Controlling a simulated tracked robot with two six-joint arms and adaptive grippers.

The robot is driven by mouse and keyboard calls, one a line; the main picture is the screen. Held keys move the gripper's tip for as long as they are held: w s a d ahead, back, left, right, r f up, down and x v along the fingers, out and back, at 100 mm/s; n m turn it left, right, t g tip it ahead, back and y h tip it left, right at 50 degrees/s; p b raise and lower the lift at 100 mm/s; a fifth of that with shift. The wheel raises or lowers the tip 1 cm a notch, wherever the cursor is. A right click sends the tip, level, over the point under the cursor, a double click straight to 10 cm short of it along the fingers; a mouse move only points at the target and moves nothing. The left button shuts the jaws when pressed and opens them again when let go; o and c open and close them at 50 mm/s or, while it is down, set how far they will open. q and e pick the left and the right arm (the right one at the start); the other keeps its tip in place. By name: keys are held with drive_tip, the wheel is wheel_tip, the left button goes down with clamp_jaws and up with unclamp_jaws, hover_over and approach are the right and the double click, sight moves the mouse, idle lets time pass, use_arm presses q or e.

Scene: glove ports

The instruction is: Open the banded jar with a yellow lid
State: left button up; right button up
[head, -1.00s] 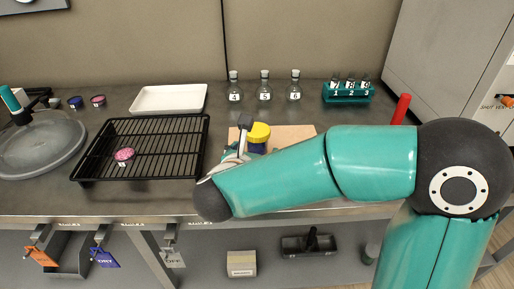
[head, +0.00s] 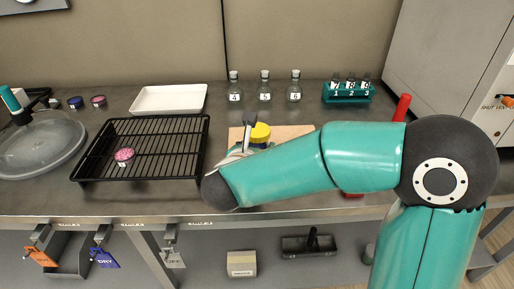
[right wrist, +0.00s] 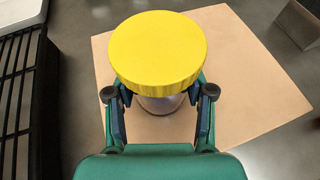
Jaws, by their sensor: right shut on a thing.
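The jar (right wrist: 160,104) has a wide yellow lid (right wrist: 158,52) seated on top. The lid also shows in the head view (head: 260,132), just beyond my right forearm. My right gripper (right wrist: 161,97) is shut on the jar, with one finger on each side just below the lid. Little of the jar's body shows between the fingers, and its bands are hidden. The jar is over a tan board (head: 292,132) on the bench. My left gripper is not in view.
A black wire rack (head: 170,150) holding a pink round item (head: 124,155) lies left of the board. A white tray (head: 168,98), several stoppered flasks (head: 265,92) and a teal vial rack (head: 348,96) stand behind. A red cylinder (head: 401,108) stands at the right.

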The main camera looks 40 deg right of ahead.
wheel_tip(320, 180, up, 20)
drive_tip(key=p, duration=0.4)
idle(0.4)
drive_tip(key=o, duration=0.5)
clamp_jaws()
